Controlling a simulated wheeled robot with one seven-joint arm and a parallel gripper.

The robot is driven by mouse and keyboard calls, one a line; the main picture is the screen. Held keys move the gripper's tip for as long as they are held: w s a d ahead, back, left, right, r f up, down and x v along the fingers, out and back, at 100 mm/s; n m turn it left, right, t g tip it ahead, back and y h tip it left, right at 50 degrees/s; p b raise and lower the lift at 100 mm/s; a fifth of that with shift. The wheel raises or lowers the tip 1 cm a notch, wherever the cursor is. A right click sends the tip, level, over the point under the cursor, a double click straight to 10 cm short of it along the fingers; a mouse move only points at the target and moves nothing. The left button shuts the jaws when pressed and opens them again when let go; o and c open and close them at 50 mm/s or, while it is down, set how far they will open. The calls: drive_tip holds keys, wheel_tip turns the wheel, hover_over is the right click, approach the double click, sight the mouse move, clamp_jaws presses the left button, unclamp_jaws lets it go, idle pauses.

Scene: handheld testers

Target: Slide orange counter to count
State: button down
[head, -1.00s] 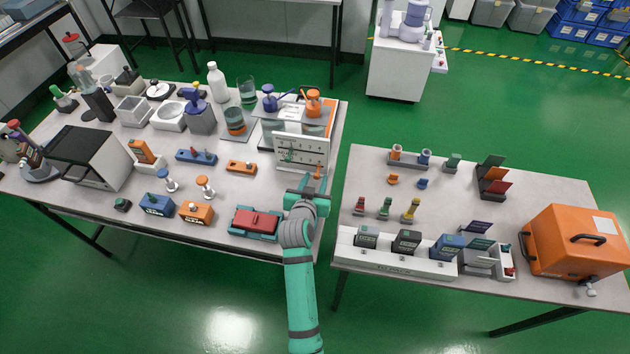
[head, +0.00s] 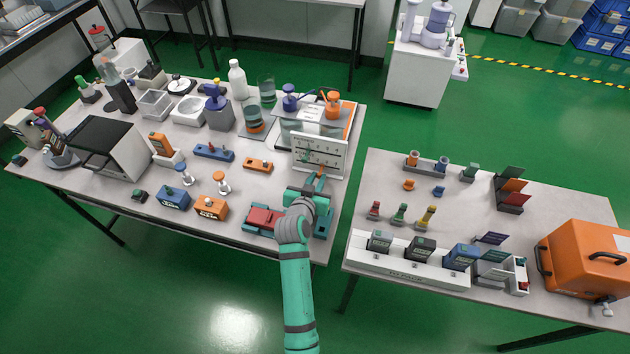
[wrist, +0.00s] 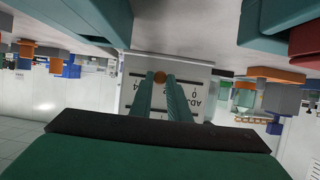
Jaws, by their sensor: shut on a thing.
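A white upright panel (head: 335,160) with dark printed marks stands near the right end of the left table. In the wrist view the panel (wrist: 192,74) appears upside down, with printed letters and numbers. The small round orange counter (wrist: 160,76) shows in front of it, between the tips of my fingers. My gripper (wrist: 160,82) is shut on the counter. In the head view my gripper (head: 319,179) is at the panel's lower front, where a small orange spot shows. The fingers hide some of the panel's print.
A red-topped teal case (head: 265,218) lies just left of my gripper, close to my arm. Orange and blue testers (head: 210,207) stand further left. An orange pump bottle (head: 333,104) stands behind the panel. A gap separates the right table (head: 590,205).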

drive_tip(key=c, duration=1.6)
unclamp_jaws()
drive_tip(key=shift+a, duration=0.1)
drive_tip(key=shift+c, duration=0.2)
drive_tip(key=v, duration=1)
drive_tip(key=shift+s+r, duration=0.25)
drive_tip(key=shift+s, duration=0.1)
